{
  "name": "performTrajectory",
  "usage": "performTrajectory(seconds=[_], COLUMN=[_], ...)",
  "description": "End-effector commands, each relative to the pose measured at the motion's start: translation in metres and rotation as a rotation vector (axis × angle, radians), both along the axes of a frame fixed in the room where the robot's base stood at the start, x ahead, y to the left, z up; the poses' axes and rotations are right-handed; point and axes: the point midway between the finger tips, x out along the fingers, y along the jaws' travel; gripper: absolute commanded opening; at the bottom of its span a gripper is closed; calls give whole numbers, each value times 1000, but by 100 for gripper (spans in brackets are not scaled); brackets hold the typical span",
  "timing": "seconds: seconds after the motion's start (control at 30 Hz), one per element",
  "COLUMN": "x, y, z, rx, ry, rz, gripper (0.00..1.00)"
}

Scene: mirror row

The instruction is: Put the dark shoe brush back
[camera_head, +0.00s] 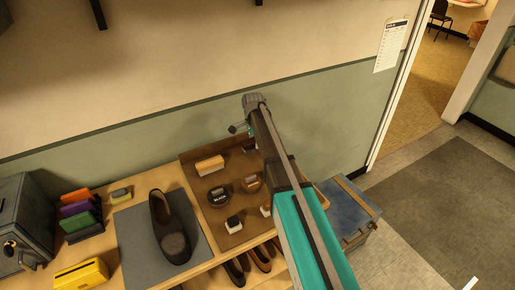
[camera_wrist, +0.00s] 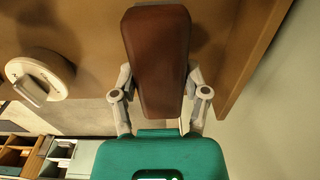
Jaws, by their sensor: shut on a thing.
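The dark shoe brush (camera_wrist: 156,62) has a smooth reddish-brown back and fills the upper middle of the wrist view. My gripper (camera_wrist: 158,92) is shut on it, one finger along each side. The brown mat (camera_head: 187,172) lies on the bench in the head view, and its brown surface shows behind the brush in the wrist view. My arm reaches over the mat's right side and hides part of it. In the head view a dark piece (camera_head: 249,147) shows at the mat's back right beside my arm; I cannot tell if it is the held brush.
On the mat are a light brown brush (camera_head: 209,165), a black tin (camera_head: 219,197), a brown tin (camera_head: 251,183) and small bottles (camera_head: 234,223). A black shoe (camera_head: 170,228) stands on a grey mat (camera_head: 130,232) to the left. A blue chest (camera_head: 346,209) stands right; the wall is close behind.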

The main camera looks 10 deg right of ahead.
Motion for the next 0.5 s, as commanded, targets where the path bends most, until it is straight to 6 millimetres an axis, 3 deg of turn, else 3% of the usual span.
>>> performTrajectory(seconds=[0.2, 0.5], x=[-1, -1], y=[0, 1], z=[-21, -25], rx=[0, 0], ry=[0, 0], rz=[0, 0], gripper=[21, 21])
